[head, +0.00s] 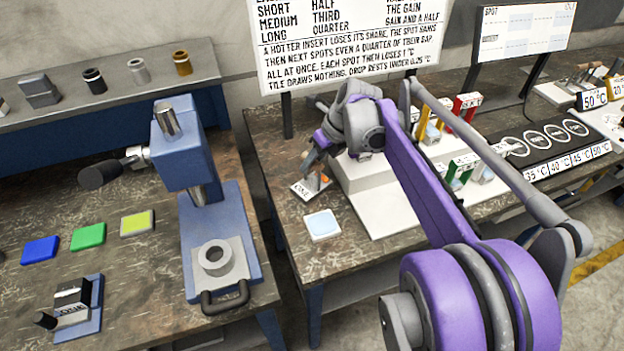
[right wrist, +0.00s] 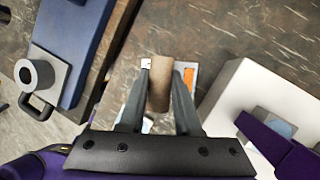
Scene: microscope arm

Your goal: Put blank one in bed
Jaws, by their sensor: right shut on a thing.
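My right gripper (head: 316,168) reaches down at the left part of the right-hand table. In the right wrist view its two fingers (right wrist: 160,98) are shut on a tan-brown cylinder (right wrist: 161,82), which I take as blank one. A small white labelled plate (head: 303,191) lies under the gripper, with an orange patch (right wrist: 188,77) beside the cylinder. I cannot tell whether the cylinder touches the plate. A grey block with a round hollow collar (head: 215,258), possibly the bed, sits on the blue press base (head: 240,225); it also shows in the right wrist view (right wrist: 38,75). My left gripper is out of view.
The blue press (head: 183,155) has a side handle (head: 100,170). Blue, green and yellow tiles (head: 88,236) lie left of it. A pale-blue-topped tile (head: 321,225) lies near my gripper. A white stepped block (head: 375,190) stands to its right. A gap separates the tables.

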